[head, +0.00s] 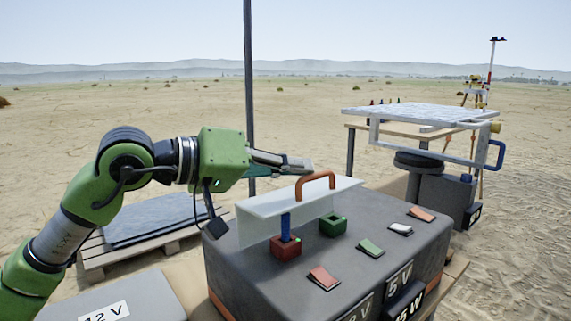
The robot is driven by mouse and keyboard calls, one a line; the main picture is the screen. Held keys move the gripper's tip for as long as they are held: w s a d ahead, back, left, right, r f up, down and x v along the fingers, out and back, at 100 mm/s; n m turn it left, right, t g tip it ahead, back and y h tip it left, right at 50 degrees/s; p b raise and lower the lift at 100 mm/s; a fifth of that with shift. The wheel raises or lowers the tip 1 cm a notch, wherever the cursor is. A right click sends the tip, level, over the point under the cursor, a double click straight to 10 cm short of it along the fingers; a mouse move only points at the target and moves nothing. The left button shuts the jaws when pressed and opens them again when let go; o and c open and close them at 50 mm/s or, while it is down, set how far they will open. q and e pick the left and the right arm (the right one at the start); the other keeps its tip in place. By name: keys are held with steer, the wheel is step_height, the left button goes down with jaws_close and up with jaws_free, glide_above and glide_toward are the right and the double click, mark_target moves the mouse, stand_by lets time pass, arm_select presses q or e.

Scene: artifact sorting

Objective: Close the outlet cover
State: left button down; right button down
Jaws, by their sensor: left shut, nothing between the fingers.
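The outlet cover (262,222) is a pale, angled panel with an orange-brown handle (316,180) on it. It stands raised at the back of the dark grey power box (400,235), behind a red outlet (286,249) and a green outlet (333,227). Both outlets are uncovered from my side. A blue plug or post (285,226) rises from the red outlet. My left gripper (300,166) is shut and empty, just behind and left of the handle; I cannot tell whether it touches the cover. My right gripper is not in view.
Red, green, white and orange switches (371,248) lie along the box top. A dark pole (249,70) stands behind my left gripper. A pallet with a dark panel (150,218) lies left. A table with a framed panel (420,115) stands back right.

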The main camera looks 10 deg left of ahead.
arm_select(q)
steer(key=shift+s+d+f+m, duration=0.4)
steer(key=shift+s+d+m, duration=0.1)
steer(key=shift+s+d, duration=0.1)
stand_by(0.3)
